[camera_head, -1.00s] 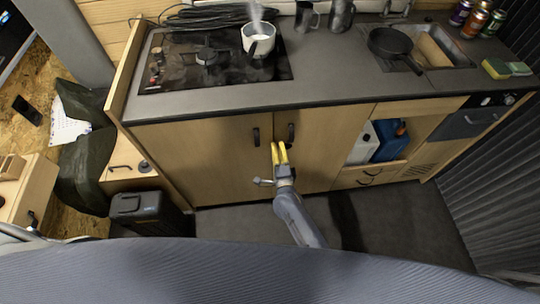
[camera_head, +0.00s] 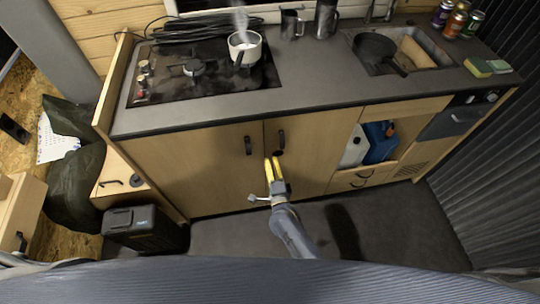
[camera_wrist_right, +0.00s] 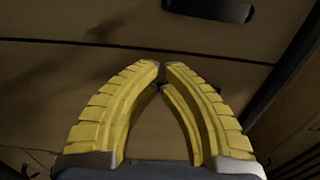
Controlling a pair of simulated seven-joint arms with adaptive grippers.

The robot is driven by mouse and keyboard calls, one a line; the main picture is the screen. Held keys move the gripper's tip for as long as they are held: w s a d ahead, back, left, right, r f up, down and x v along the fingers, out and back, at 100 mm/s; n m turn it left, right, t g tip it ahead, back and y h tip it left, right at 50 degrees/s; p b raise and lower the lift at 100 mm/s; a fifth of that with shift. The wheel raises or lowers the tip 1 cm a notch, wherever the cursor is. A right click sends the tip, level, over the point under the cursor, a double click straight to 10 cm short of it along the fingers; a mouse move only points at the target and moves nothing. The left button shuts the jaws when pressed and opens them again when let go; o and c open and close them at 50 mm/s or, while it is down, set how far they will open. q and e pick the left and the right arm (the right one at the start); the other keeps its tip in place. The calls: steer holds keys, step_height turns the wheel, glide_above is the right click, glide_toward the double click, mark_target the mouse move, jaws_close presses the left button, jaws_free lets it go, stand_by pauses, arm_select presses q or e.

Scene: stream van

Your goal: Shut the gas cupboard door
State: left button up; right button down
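Two wooden cupboard doors stand side by side under the worktop in the head view: a wide left door (camera_head: 185,170) and a narrower right door (camera_head: 308,150). Each has a dark handle near their shared seam, the left handle (camera_head: 248,145) and the right handle (camera_head: 281,141). Both doors look about flush; a small gap cannot be told. Nothing marks which is the gas cupboard. My right gripper (camera_head: 271,160) has its yellow fingers just below the right handle, at the seam. In the right wrist view its fingertips (camera_wrist_right: 162,68) meet with nothing between them; contact with the door is unclear. My left gripper is out of view.
Blue (camera_head: 380,143) and white (camera_head: 354,148) canisters sit in an open niche. A black box (camera_head: 145,228) stands at lower left. Floor before the doors is clear.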

steer(key=s+a+f+n+g+y, duration=0.15)
steer(key=s+a+f+n, duration=0.25)
steer(key=s+a, duration=0.45)
steer(key=s+d+f+n+g+h, duration=0.1)
steer(key=s+d+f+n+g, duration=0.45)
steer(key=f, duration=0.75)
steer(key=s+d+f+n+g+h, duration=0.1)
steer(key=s+d+f+n+g, duration=0.2)
steer(key=s+d+f+n, duration=0.6)
steer(key=s+d+f+g+h, duration=0.1)
steer(key=s+d+f+g, duration=0.1)
steer(key=s+d+f, duration=0.3)
steer(key=s+d+f+g+h, duration=0.1)
steer(key=s+d+f+g, duration=0.1)
steer(key=s+d+f, duration=0.3)
steer(key=s+d+f+g+h, duration=0.2)
steer(key=s+d+f, duration=0.3)
steer(key=s+d, duration=0.6)
steer(key=s, duration=0.6)
steer(key=shift+s+d+f, duration=0.15)
steer(key=shift+s+f, duration=0.1)
steer(key=shift+f, duration=0.05)
steer(key=shift+n, duration=0.25)
